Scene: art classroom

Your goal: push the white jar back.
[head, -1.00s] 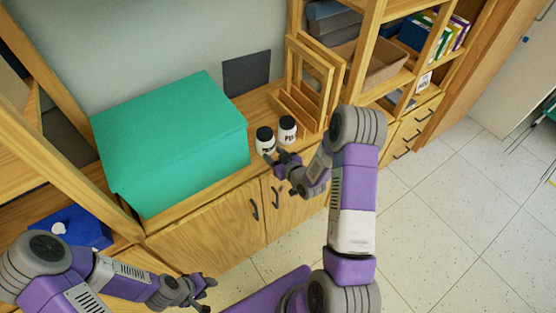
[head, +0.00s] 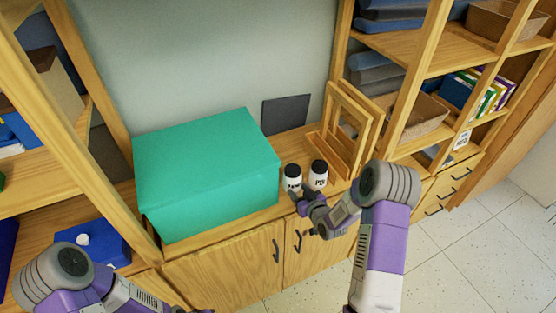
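Two white jars with black lids stand side by side on the cabinet top, a left jar (head: 293,183) and a right jar (head: 318,180) with dark lettering. My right gripper (head: 301,194) is in front of them, low and close to the left jar. Its fingers look spread with nothing between them. It covers part of the left jar's base, and I cannot tell whether it touches it. My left gripper (head: 203,310) shows only as a dark tip at the bottom edge, away from the jars.
A large teal box (head: 207,170) stands left of the jars. A wooden frame rack (head: 352,130) stands close on their right. A dark panel (head: 286,115) leans on the wall behind, with some bare cabinet top before it. Shelves rise on both sides.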

